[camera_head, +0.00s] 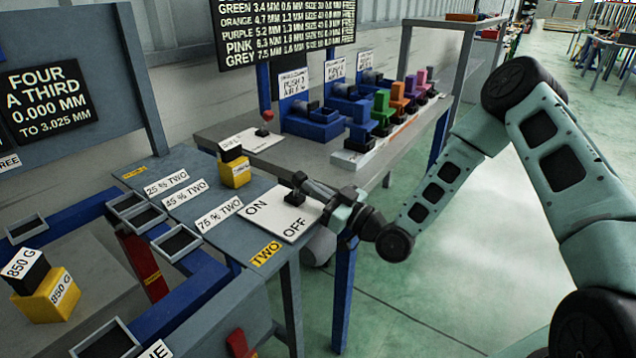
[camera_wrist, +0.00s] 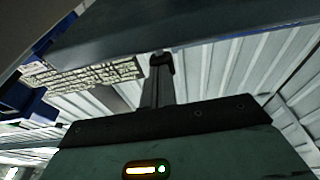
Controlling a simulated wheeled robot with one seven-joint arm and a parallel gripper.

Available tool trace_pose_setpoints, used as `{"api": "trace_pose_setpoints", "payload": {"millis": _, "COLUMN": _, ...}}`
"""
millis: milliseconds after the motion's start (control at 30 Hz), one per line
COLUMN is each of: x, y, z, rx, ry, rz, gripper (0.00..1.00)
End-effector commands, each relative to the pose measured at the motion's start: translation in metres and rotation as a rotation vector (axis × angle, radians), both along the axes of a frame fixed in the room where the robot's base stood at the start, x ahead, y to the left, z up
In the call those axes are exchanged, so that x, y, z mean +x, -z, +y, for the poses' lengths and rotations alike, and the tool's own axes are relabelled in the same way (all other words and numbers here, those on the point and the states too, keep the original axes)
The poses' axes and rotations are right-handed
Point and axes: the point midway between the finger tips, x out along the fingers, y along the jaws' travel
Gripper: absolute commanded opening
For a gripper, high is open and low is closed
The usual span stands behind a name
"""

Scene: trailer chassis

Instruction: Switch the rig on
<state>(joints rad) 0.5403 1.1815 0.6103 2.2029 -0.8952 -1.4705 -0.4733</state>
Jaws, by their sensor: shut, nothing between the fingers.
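A white plate marked ON and OFF (camera_head: 270,213) lies at the right end of the grey-blue bench top, above the yellow TWO label. A small dark switch part (camera_head: 293,198) stands at its far edge, partly hard to tell from my fingers. My gripper (camera_head: 308,184) reaches in from the right, its fingertips shut and empty, at or just beside the dark part. I cannot tell whether they touch. In the wrist view my closed fingers (camera_wrist: 160,70) point up toward a dark grey edge; the switch does not show clearly there.
A yellow block with a black top (camera_head: 234,170) stands behind the plate. A grey table (camera_head: 375,175) with blue fixtures and coloured pieces stands behind. Open green floor (camera_head: 430,280) lies at right.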

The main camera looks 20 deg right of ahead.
Motion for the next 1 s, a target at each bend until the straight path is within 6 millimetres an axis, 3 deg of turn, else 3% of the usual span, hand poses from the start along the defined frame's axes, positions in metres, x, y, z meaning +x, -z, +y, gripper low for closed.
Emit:
{"api": "trace_pose_setpoints", "payload": {"millis": 33, "x": 0.002, "y": -0.014, "z": 0.002, "rx": -0.028, "ry": -0.002, "rz": 0.032, "gripper": 0.0}}
{"api": "trace_pose_setpoints", "payload": {"millis": 333, "x": 0.015, "y": -0.027, "z": 0.012, "rx": -0.197, "ry": -0.002, "rz": 0.261, "gripper": 0.0}}
{"api": "trace_pose_setpoints", "payload": {"millis": 800, "x": 0.035, "y": -0.029, "z": 0.026, "rx": -0.405, "ry": 0.001, "rz": 0.554, "gripper": 0.0}}
{"api": "trace_pose_setpoints", "payload": {"millis": 1000, "x": 0.039, "y": -0.028, "z": 0.029, "rx": -0.4, "ry": -0.001, "rz": 0.551, "gripper": 0.0}}
